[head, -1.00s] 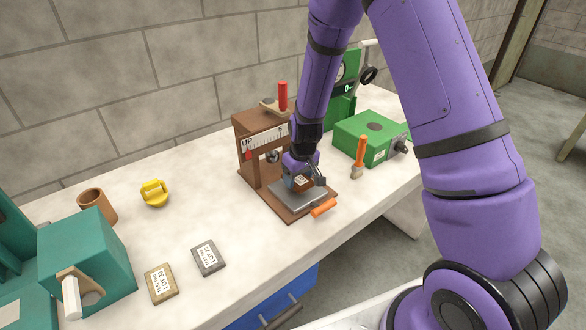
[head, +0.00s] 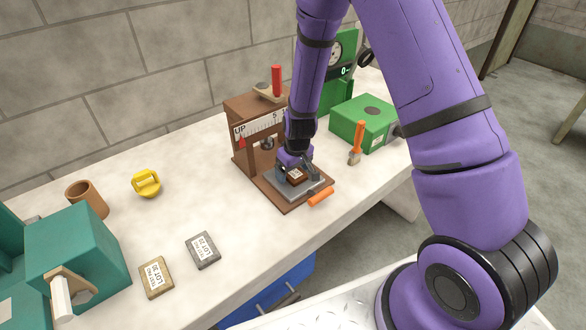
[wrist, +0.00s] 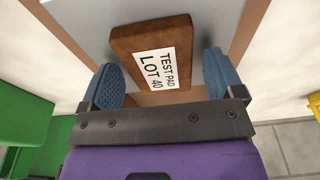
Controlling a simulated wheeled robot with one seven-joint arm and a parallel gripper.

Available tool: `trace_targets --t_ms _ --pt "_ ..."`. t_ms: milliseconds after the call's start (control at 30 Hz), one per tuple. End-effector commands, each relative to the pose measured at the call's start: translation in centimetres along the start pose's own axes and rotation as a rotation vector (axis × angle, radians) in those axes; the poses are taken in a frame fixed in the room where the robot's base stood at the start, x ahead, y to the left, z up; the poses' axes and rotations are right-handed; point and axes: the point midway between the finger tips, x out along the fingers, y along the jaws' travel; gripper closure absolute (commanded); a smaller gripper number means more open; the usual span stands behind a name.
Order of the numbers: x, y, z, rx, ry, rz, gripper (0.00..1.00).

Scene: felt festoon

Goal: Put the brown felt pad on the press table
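The brown felt pad (head: 296,175) lies on the grey press table (head: 312,188) of the brown wooden press. In the wrist view the pad (wrist: 150,50) shows its white "TEST PAD LOT 40" label and sits slightly turned between my fingers. My gripper (wrist: 162,82) is open around the pad's near end, with a gap at the right finger; the left finger is close to the pad's corner. In the head view my gripper (head: 297,170) is low over the press table. The grey table also shows behind the pad in the wrist view (wrist: 85,25).
The press frame (head: 243,160) with a red-handled lever (head: 277,80) stands behind my gripper. Two other pads, grey (head: 203,250) and tan (head: 156,278), lie left. A green device (head: 362,122) stands right.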

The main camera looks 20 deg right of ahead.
Motion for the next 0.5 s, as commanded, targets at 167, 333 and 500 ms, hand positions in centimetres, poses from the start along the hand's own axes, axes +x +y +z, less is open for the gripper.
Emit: trace_targets --t_ms 167,333,500 --pt "0.0 0.0 0.0 0.000 0.000 0.000 0.12" --pt "-0.3 0.0 -0.1 -0.001 0.001 0.000 0.12" --pt "-2.0 -0.1 -0.1 -0.002 0.003 0.000 0.12"
